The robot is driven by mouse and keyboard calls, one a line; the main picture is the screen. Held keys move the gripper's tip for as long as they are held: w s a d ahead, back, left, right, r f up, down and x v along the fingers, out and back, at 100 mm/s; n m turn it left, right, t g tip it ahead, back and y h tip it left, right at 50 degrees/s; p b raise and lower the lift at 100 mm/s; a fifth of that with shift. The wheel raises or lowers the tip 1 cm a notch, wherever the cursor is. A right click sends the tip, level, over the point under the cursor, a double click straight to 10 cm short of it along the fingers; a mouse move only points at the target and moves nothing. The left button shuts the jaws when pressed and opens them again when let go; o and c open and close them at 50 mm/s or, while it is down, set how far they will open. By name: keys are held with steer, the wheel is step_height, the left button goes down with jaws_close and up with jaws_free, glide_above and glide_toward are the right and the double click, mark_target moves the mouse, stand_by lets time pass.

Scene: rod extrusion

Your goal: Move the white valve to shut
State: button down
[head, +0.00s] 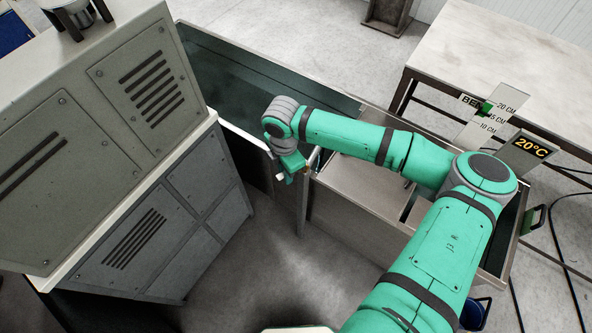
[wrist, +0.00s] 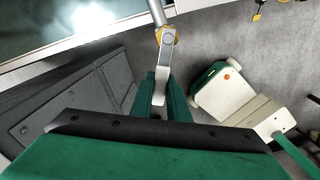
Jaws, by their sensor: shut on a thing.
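The white valve's lever (wrist: 161,70) shows in the wrist view, running down from a yellowish hub (wrist: 167,36) on a metal pipe (wrist: 157,12). My gripper (wrist: 159,84) is closed on the lower part of this lever, one green finger on each side. In the head view my gripper (head: 291,165) is beside the long tank, at the gap near the grey machine. A small white piece, seemingly the lever's end (head: 279,177), sticks out by the fingers. The rest of the valve is hidden there by my gripper and arm.
A large grey machine (head: 120,150) with vents stands at left. The long water tank (head: 240,80) runs behind my gripper. A table (head: 510,60), a level gauge (head: 490,113) and a 20°C display (head: 530,147) are at right. Floor below the gripper is clear.

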steer(key=shift+w+a+m, duration=0.25)
steer(key=shift+w+m, duration=0.25)
steer(key=shift+m, duration=0.5)
steer(key=shift+w+a+m, duration=0.2)
steer(key=shift+w+m, duration=0.35)
steer(key=shift+m, duration=0.45)
steer(key=shift+w+m, duration=0.55)
steer(key=shift+m, duration=0.45)
